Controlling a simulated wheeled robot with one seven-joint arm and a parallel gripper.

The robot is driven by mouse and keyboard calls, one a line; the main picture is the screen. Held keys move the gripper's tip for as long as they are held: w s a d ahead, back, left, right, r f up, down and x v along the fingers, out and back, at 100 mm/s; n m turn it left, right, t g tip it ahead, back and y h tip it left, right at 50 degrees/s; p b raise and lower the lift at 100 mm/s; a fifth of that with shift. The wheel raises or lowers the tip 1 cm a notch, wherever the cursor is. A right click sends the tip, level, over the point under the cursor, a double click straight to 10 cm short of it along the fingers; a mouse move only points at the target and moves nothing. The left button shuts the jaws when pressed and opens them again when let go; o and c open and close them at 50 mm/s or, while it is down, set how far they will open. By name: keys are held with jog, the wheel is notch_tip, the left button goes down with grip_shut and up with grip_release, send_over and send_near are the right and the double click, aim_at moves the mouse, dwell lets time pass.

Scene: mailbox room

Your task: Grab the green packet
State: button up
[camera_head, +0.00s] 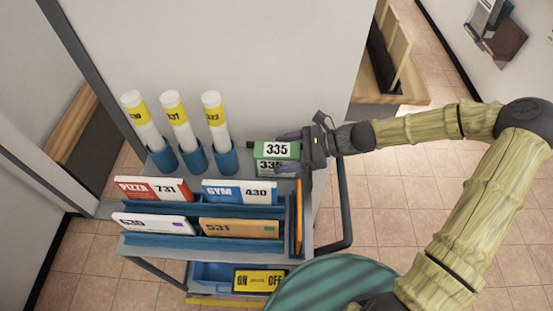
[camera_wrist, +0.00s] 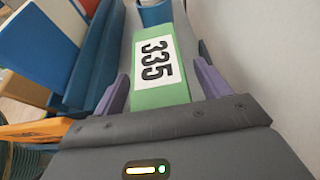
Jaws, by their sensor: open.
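The green packet (camera_head: 268,150) is a box with a white label reading 335. It stands on the right part of the cart's top, beside the blue tube holders. It also shows in the wrist view (camera_wrist: 172,92), lying between my gripper's two purple fingers. My gripper (camera_head: 288,151) is open and comes in from the right, with its fingers along the sides of the packet. In the wrist view the fingers (camera_wrist: 162,82) show small gaps to the packet on either side.
Several mail pieces stand in blue racks (camera_head: 200,245) in front, including a red PIZZA 731 (camera_head: 152,189) and a blue GYM 430 (camera_head: 240,192). Three white tubes with yellow bands (camera_head: 175,120) stand in blue cups at left. A grey wall (camera_head: 230,50) rises behind the cart.

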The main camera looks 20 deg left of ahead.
dwell(0.3)
jog(key=c, duration=1.2)
jog(key=shift+r, duration=0.15)
notch_tip(320, 180, up, 10)
jog(key=shift+f+p, duration=0.1)
jog(key=shift+p, duration=0.5)
